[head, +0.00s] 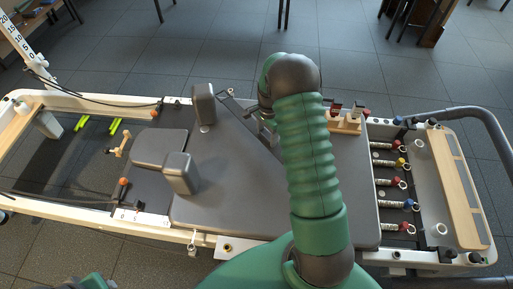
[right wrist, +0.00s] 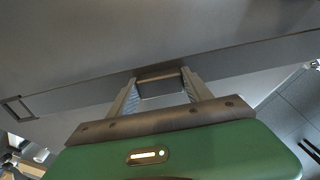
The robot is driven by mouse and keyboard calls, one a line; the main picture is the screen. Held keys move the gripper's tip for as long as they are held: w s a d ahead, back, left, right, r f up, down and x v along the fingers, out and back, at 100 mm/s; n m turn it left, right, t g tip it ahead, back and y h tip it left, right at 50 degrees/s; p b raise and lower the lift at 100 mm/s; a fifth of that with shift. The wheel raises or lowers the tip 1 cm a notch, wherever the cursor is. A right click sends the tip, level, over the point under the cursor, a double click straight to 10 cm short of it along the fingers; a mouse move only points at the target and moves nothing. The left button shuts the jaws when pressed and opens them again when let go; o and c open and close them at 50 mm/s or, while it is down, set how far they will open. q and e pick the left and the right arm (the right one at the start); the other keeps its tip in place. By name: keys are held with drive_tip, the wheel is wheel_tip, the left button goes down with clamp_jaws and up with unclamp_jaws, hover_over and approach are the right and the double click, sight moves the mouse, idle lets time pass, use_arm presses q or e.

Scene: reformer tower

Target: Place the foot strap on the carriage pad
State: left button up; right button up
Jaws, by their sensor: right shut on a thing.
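The carriage pad (head: 225,205) is a broad dark grey cushion across the middle of the reformer in the head view. My right gripper (right wrist: 161,86) is shut on the foot strap (right wrist: 238,62), a flat grey band that crosses the right wrist view. A small metal buckle (right wrist: 18,108) shows at the band's left end. In the head view my right arm reaches over the pad, and its bent wrist hides most of the right gripper and strap. I cannot tell whether the strap touches the pad. My left gripper's jaws are out of view.
Two upright shoulder blocks (head: 204,105) and (head: 178,172) stand on the pad beside a headrest (head: 158,146). A wooden block with small bottles (head: 345,124) stands at the far edge. Springs with coloured ends (head: 394,183) lie right of the pad, before the wooden footplate (head: 452,190).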

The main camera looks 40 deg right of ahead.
drive_tip(key=shift+w+a+f, duration=0.55)
drive_tip(key=shift+a+f, duration=0.1)
drive_tip(key=shift+a, duration=0.15)
drive_tip(key=a+f+b, duration=0.1)
drive_tip(key=w+a+f+b, duration=0.1)
drive_tip(key=a, duration=0.1)
drive_tip(key=shift+w+f, duration=0.3)
drive_tip(key=shift+w, duration=0.1)
drive_tip(key=shift+c, duration=0.8)
drive_tip(key=o, duration=1.7)
drive_tip(key=shift+a+r, duration=0.1)
drive_tip(key=shift+r, duration=0.05)
drive_tip(key=shift+r, duration=0.1)
wheel_tip(320, 180, up, 12)
drive_tip(key=p, duration=0.5)
drive_tip(key=s+a+r+n+t, duration=0.1)
drive_tip(key=s+a+n, duration=0.3)
drive_tip(key=a+n, duration=0.2)
drive_tip(key=s+a+r+n, duration=0.2)
drive_tip(key=s+a+n, duration=0.3)
drive_tip(key=a, duration=0.3)
drive_tip(key=s+a+r+n+t, duration=0.1)
drive_tip(key=s+a+n, duration=0.3)
drive_tip(key=a+n, duration=0.4)
drive_tip(key=shift+s+a+r+t, duration=0.1)
drive_tip(key=shift+s+r+t, duration=0.1)
drive_tip(key=shift+t, duration=0.1)
